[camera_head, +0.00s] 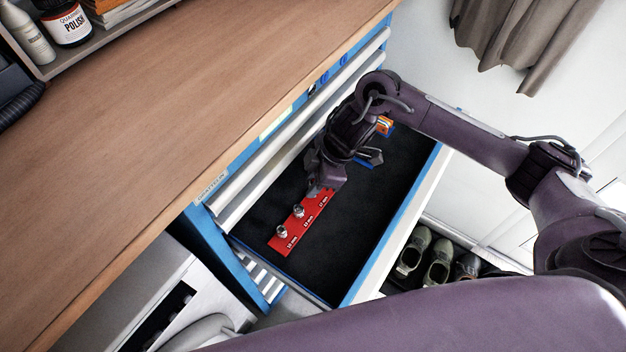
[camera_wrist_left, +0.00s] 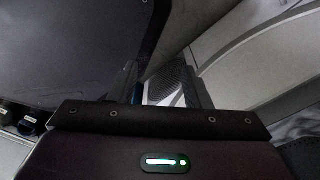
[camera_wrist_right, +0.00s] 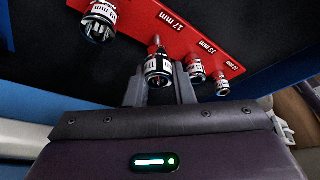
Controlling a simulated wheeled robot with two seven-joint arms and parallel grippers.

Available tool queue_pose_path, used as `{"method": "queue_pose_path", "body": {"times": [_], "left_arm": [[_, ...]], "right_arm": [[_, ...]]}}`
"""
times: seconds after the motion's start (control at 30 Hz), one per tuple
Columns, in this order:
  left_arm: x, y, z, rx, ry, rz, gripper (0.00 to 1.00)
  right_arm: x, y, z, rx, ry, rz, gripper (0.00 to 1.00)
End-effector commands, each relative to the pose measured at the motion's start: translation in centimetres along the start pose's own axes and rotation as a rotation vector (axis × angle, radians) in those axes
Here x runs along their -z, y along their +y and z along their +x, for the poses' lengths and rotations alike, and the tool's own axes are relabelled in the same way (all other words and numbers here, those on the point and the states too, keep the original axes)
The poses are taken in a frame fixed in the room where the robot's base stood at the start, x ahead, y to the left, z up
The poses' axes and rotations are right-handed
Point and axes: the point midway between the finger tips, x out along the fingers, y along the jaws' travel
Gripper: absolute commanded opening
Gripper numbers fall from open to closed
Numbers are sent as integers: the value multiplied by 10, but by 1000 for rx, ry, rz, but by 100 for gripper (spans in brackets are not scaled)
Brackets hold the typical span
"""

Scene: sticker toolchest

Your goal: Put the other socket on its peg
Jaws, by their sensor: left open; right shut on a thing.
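A red socket rail (camera_head: 283,241) with printed size labels lies in the open drawer; it also shows in the right wrist view (camera_wrist_right: 180,35). My right gripper (camera_head: 318,189) is low over the rail. In the right wrist view my right gripper (camera_wrist_right: 159,88) is shut on a chrome socket (camera_wrist_right: 158,66) with a dark band. A peg tip (camera_wrist_right: 155,42) shows just behind that socket; I cannot tell whether the socket is around it. Two smaller sockets (camera_wrist_right: 197,68) (camera_wrist_right: 221,84) stand on the rail by the 13 mm and 10 mm labels. Another, larger socket (camera_wrist_right: 100,20) is at upper left. My left gripper (camera_wrist_left: 159,88) is open and empty.
The drawer (camera_head: 385,240) has a black liner, with clear room to the right of the rail. Orange (camera_head: 384,125) and blue (camera_head: 371,160) items lie behind my right wrist. A wooden worktop (camera_head: 150,140) borders the drawer at left. Shoes (camera_head: 437,262) stand below at right.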

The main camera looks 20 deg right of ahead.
Motion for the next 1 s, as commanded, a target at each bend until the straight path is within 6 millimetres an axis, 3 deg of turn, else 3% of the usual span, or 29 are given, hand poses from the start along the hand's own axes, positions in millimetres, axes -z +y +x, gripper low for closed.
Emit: {"method": "queue_pose_path", "body": {"times": [1.0], "left_arm": [[1,0,-5,0,1,0,44]], "right_arm": [[-1,0,3,-2,0,5,0]]}}
